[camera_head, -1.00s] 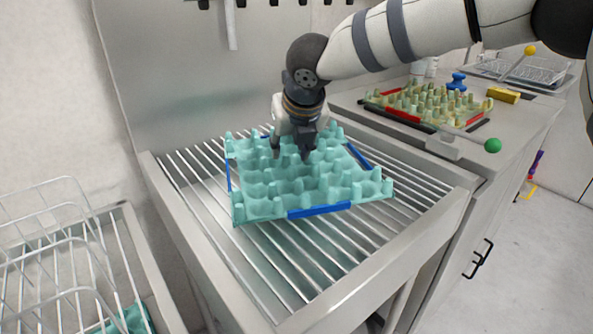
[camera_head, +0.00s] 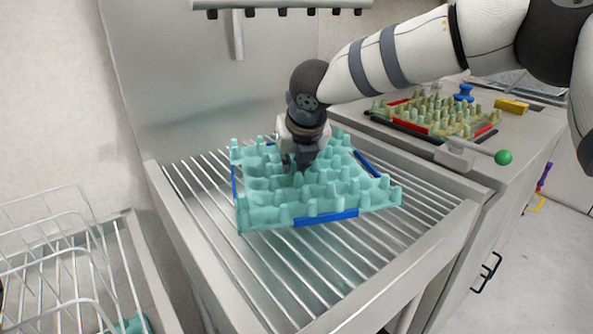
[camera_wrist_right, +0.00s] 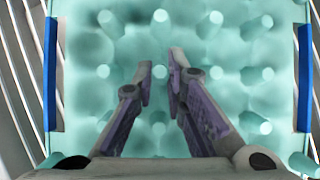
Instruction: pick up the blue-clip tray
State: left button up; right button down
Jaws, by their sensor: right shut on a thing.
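The blue-clip tray (camera_head: 262,217) is a teal egg tray with several pegs and blue clips on its edges. It is over the slatted metal rack in the head view; whether it touches the slats everywhere I cannot tell. My right gripper (camera_head: 304,166) points down into the middle of the tray, shut on it. In the right wrist view its two fingers (camera_wrist_right: 160,78) are close together around a peg of the tray (camera_wrist_right: 90,75), with blue clips at both sides. My left gripper is not in view.
The slatted rack (camera_head: 400,243) has bare slats in front and to the right. A red-clip egg tray (camera_head: 408,126) stands on the counter at right, near a green ball (camera_head: 503,157) and a yellow block (camera_head: 511,106). A wire basket (camera_head: 60,240) is at left.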

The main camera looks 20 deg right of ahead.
aim_at(299, 182)
jog(key=r, duration=0.3)
jog(key=s+r, duration=0.1)
jog(key=shift+s+d+r+p, duration=0.1)
jog(key=shift+d+r+p, duration=0.2)
jog(key=shift+d+r, duration=0.05)
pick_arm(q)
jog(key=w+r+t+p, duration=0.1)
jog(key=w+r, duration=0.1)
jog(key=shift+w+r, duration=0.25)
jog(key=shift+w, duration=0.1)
pick_arm(e)
jog(key=s+d+r, duration=0.6)
jog(key=s+r, duration=0.1)
jog(key=s, duration=0.4)
jog(key=shift+d+r, duration=0.2)
jog(key=shift+r, duration=0.05)
jog(key=shift+w, duration=0.1)
